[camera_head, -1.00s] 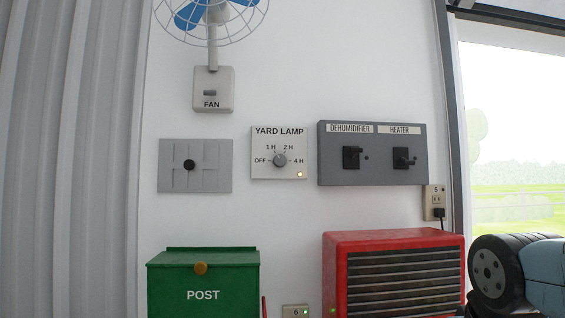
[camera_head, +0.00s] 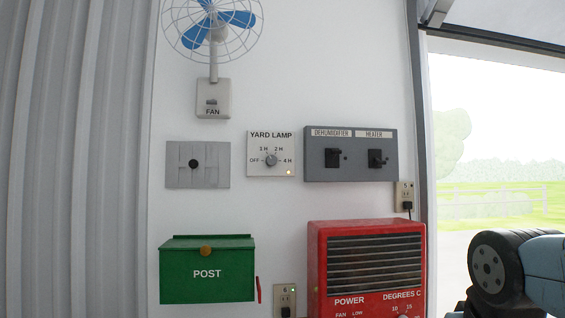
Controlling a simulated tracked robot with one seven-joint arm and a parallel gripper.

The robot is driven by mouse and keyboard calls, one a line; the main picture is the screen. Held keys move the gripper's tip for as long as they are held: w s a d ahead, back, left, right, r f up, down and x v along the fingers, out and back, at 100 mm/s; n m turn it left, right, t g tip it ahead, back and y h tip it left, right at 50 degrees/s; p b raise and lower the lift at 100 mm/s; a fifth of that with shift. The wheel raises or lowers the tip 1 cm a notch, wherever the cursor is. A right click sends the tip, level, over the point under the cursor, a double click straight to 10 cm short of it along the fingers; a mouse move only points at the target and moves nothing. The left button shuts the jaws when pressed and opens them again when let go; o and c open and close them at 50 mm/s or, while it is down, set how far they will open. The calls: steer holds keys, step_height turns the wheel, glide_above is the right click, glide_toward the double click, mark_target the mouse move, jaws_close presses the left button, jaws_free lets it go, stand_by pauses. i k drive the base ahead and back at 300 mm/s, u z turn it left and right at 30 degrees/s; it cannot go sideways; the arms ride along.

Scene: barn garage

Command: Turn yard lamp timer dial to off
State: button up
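The yard lamp timer (camera_head: 284,170) is a white square plate on the white wall, labelled YARD LAMP, with OFF, 1 H, 2 H and 4 H marks. Its round grey dial (camera_head: 271,160) sits at the middle of the plate. Which mark the dial points to is too small to tell. A small yellowish light (camera_head: 290,172) glows at the plate's lower right. Part of my arm shows at the lower right edge, well apart from the timer. My gripper is not in view.
Right of the timer is a grey box (camera_head: 350,174) with dehumidifier and heater switches. Left is a grey plate with a black knob (camera_head: 195,164). A fan (camera_head: 213,35) is above. A green post box (camera_head: 207,285) and red heater (camera_head: 367,228) are below. An opening lies at right.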

mark_target(271, 160)
steer(key=u, duration=0.45)
steer(key=i, duration=0.15)
steer(key=z, duration=2.8)
steer(key=k, duration=1)
steer(key=u, duration=1.65)
steer(key=i, duration=0.9)
steer(key=u, duration=0.05)
